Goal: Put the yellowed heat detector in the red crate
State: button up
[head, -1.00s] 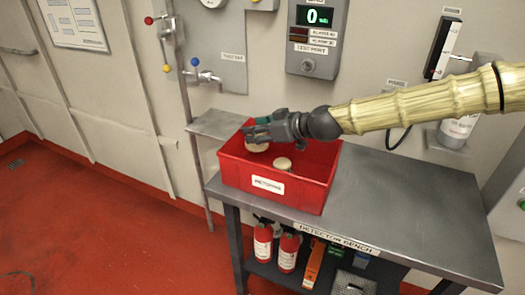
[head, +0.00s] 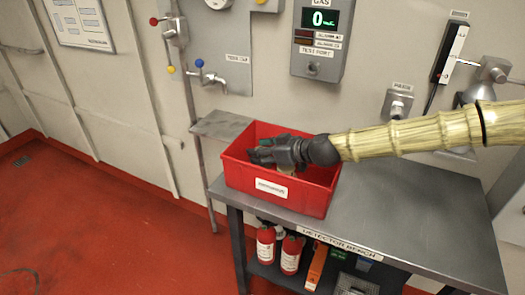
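The red crate (head: 315,200) stands on the left part of the grey bench, with a white label on its front wall. My gripper (head: 258,154) reaches into the crate from the right, with its fingers below the level of the back rim. A small part of a cream-coloured round piece (head: 289,173) shows under my gripper, inside the crate; I cannot tell which detector it is. Any detector at the fingertips is hidden by the gripper and the front wall. The fingers are too dark and small to show whether they are open or shut.
The detector bench (head: 420,215) is clear to the right of the crate. A wall tap (head: 211,79) and a gas panel (head: 322,38) are on the wall behind. Red extinguishers (head: 291,254) stand on the shelf below.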

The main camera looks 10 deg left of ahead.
jog(key=o, duration=1.1)
jog(key=shift+c, duration=0.2)
jog(key=shift+r, duration=0.15)
jog(key=shift+b+v, duration=0.6)
jog(key=shift+v, duration=3.15)
